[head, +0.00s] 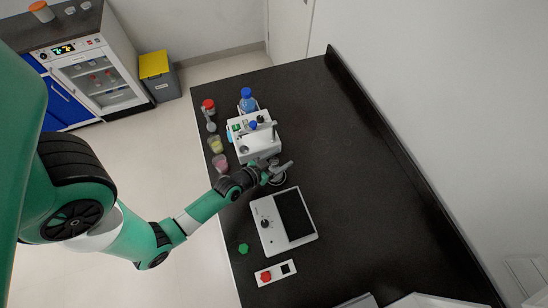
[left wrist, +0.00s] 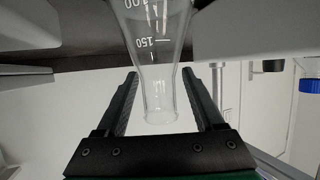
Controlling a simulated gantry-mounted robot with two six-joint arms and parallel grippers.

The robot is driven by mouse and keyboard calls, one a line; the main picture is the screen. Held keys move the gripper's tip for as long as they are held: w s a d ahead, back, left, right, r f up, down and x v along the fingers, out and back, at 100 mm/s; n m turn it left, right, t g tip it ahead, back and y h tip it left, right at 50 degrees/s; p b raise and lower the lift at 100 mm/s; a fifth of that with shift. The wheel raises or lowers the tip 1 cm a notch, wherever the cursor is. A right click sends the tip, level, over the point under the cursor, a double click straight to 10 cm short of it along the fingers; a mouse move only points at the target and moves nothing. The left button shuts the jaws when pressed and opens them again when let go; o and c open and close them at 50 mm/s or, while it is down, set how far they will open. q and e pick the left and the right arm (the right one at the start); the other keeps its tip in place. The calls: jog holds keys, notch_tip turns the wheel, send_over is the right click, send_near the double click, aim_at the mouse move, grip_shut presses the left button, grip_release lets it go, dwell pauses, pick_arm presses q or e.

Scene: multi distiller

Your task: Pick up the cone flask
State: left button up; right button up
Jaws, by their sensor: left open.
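The cone flask (left wrist: 155,60) is clear glass with white volume marks, in the left wrist view. Its narrow neck points to the bottom of that picture and its wide part runs out of the top edge. My left gripper (left wrist: 161,74) is open, with one dark finger on each side of the flask and visible gaps to the glass. In the head view my left gripper (head: 281,170) is low over the black bench, beside the white apparatus; the flask there is small and mostly hidden by the gripper. My right gripper is not in view.
The white apparatus (head: 245,144) stands just behind the gripper, with a blue bottle (head: 248,103) behind it. Yellow (head: 215,144) and pink (head: 220,163) beakers stand left. A white hotplate-like device (head: 266,223) is close in front. The bench's right side is clear.

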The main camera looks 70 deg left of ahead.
pick_arm(q)
grip_shut()
dwell(1.3)
